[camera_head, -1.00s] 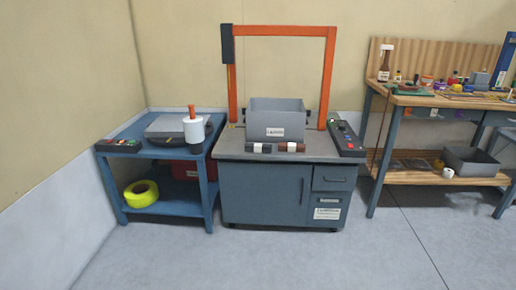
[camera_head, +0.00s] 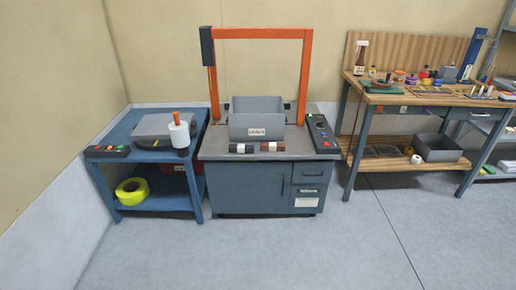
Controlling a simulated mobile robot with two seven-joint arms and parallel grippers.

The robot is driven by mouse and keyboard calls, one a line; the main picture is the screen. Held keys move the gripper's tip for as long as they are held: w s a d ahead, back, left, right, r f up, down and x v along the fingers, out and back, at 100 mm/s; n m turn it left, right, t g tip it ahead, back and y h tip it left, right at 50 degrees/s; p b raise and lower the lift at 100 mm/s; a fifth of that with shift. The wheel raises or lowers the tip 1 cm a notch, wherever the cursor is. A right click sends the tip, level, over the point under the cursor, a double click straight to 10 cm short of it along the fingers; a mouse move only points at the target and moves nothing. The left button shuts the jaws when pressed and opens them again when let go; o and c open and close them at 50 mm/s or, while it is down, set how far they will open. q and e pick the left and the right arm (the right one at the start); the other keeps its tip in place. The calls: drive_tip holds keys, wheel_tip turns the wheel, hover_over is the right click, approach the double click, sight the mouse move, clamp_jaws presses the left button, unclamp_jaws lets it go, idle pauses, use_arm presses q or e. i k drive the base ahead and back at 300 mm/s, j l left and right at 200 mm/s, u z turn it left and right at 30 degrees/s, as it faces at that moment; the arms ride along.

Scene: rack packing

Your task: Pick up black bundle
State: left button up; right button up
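The black bundle (camera_head: 241,149) lies on the front edge of the grey cabinet's top, with a white band around its middle. A similar brown bundle (camera_head: 272,147) with a white band lies just to its right. Both are in front of a grey open bin (camera_head: 257,130) with a white label. Neither of my grippers is in view.
The grey cabinet (camera_head: 238,187) carries an orange frame (camera_head: 261,33) and a button panel (camera_head: 322,134). A blue cart (camera_head: 160,203) stands close at left. A wooden workbench (camera_head: 425,99) with small items stands at right. The floor in front (camera_head: 260,250) is clear.

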sight(240, 148)
drive_tip(key=i+j+z, duration=0.2)
drive_tip(key=z, duration=0.15)
drive_tip(key=i+j+z, duration=0.15)
drive_tip(key=j+z, duration=0.15)
drive_tip(key=i+j+z, duration=0.15)
drive_tip(key=j+z, duration=0.2)
drive_tip(key=j, duration=0.15)
drive_tip(key=i+j+z, duration=0.1)
drive_tip(key=j+z, duration=0.25)
